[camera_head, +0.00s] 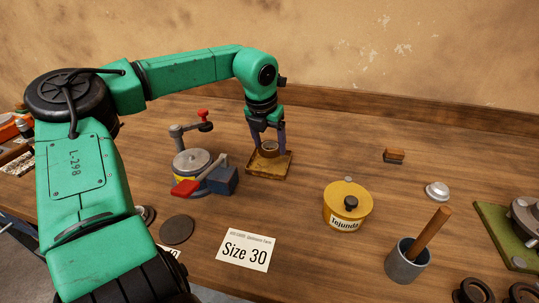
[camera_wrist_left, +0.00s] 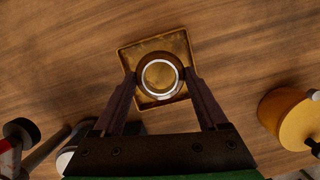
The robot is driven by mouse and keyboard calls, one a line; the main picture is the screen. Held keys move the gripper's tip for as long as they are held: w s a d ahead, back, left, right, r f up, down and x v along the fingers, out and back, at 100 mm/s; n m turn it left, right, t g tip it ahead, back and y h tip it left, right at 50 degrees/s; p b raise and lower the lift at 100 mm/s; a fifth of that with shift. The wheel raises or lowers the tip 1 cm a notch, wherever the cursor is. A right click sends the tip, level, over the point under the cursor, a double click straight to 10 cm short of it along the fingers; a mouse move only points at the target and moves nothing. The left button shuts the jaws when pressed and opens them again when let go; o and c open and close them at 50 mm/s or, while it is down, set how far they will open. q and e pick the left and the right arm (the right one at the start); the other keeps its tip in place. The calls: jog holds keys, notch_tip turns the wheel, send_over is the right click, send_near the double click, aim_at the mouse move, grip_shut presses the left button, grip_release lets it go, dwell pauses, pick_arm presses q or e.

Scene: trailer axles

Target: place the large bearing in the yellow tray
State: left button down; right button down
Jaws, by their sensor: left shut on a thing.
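The yellow tray (camera_head: 268,170) is a small square, brownish-yellow tray on the wooden table, right of the grey press-like device. My left gripper (camera_head: 268,143) is directly above it, pointing down. The large bearing (camera_head: 270,147) is a ring held between its fingers, over the tray. In the left wrist view the bearing (camera_wrist_left: 160,57) shows a bright inner ring and lies within the outline of the tray (camera_wrist_left: 180,41), between the fingertips (camera_wrist_left: 160,78). I cannot tell whether the bearing touches the tray floor. My right gripper is not in view.
A grey device with red handle (camera_head: 192,165) stands close left of the tray. A yellow tin (camera_head: 335,213) is to the right, with a grey cup (camera_head: 402,266) beyond it. A "Size 30" card (camera_head: 246,251) lies in front. The table behind the tray is clear.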

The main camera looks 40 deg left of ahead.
aim_at(268, 149)
pick_arm(q)
jog(key=shift+f, duration=2.1)
jog(key=shift+c, duration=1)
grip_release()
jog(key=v, duration=1.2)
jog(key=shift+r, duration=0.25)
